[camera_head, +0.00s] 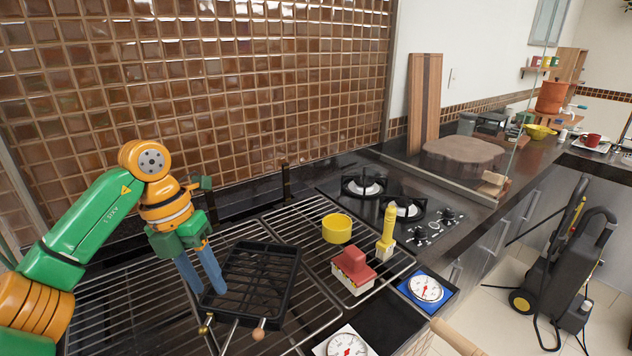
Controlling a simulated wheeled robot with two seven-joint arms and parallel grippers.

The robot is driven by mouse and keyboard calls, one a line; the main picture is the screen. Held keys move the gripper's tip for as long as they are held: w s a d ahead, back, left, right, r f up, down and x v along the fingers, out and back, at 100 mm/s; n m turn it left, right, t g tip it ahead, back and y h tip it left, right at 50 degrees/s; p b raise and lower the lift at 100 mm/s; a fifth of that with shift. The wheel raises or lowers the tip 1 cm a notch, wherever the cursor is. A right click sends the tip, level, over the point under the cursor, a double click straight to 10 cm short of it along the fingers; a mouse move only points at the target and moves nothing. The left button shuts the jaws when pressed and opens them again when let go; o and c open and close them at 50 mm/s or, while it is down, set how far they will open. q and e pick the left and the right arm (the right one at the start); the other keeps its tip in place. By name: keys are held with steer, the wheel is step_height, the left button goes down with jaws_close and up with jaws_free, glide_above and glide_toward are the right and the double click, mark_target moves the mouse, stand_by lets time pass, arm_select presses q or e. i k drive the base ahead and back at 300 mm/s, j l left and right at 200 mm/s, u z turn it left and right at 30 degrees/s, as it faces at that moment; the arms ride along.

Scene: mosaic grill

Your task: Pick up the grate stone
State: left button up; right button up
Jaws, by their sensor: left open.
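The grate stone (352,272) appears to be the pale block with a red grip on top, resting on the right part of the metal grill grate (310,222). My left gripper (208,289) points down with its two blue fingers slightly apart, open and with nothing seen between them. It is over the left part of the grate, at the left edge of a black grill basket (262,268), well to the left of the stone. I cannot tell whether the fingers touch the basket. My right gripper is out of view.
A yellow ring-shaped container (337,228) stands behind the stone and an upright yellow tool (388,230) stands to its right. Two dial gauges (426,288) (347,346) lie near the front edge. A black gas hob (395,205) is beyond the grate.

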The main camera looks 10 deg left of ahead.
mark_target(350, 267)
steer(key=k+l, duration=1.2)
